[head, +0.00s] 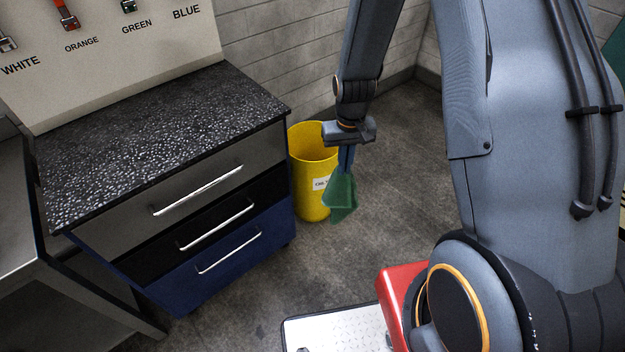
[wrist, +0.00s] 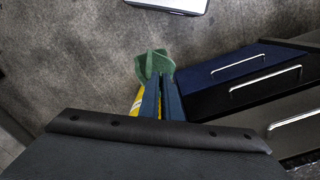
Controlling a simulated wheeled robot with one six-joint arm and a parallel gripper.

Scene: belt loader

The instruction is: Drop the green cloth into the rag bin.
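The green cloth (head: 342,198) hangs from my gripper (head: 346,158) in the head view. My gripper points down and its blue fingers are shut on the cloth. In the wrist view the cloth (wrist: 154,64) shows at the tips of the two blue fingers (wrist: 161,88). The yellow bin (head: 309,170) with a white label stands on the floor beside the drawer cabinet. In the head view the cloth overlaps the bin's right side. A strip of yellow bin (wrist: 136,103) shows beside the fingers in the wrist view. Its inside is mostly hidden.
The cabinet (head: 203,215) with a speckled black top stands left of the bin, its drawers closed. Several tools hang on a labelled board (head: 120,45) behind it. A brick wall (head: 290,60) is behind the bin. The floor (head: 400,150) right of the bin is clear.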

